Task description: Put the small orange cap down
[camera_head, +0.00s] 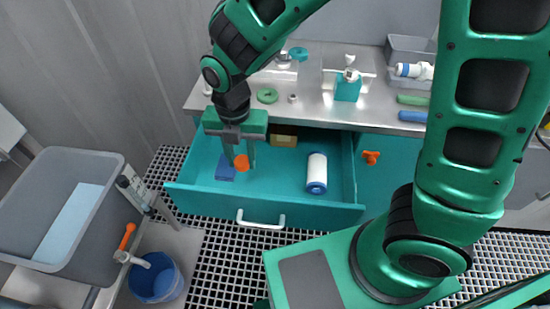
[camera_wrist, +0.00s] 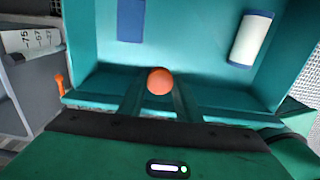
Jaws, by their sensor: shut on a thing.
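The small orange cap (camera_head: 241,161) is between the fingers of my gripper (camera_head: 239,160). In the wrist view the cap (camera_wrist: 159,81) sits at the fingertips of my gripper (camera_wrist: 160,90), which is shut on it. The gripper points down over the open teal drawer (camera_head: 290,193). I cannot tell whether the cap touches the drawer floor.
In the drawer are a blue block (camera_head: 226,172), a brown box (camera_head: 284,137) and a white cylinder with blue ends (camera_head: 317,172). Bare floor lies between block and cylinder. A grey tub (camera_head: 60,205) and blue bucket (camera_head: 156,278) stand left; a steel counter (camera_head: 315,107) is behind.

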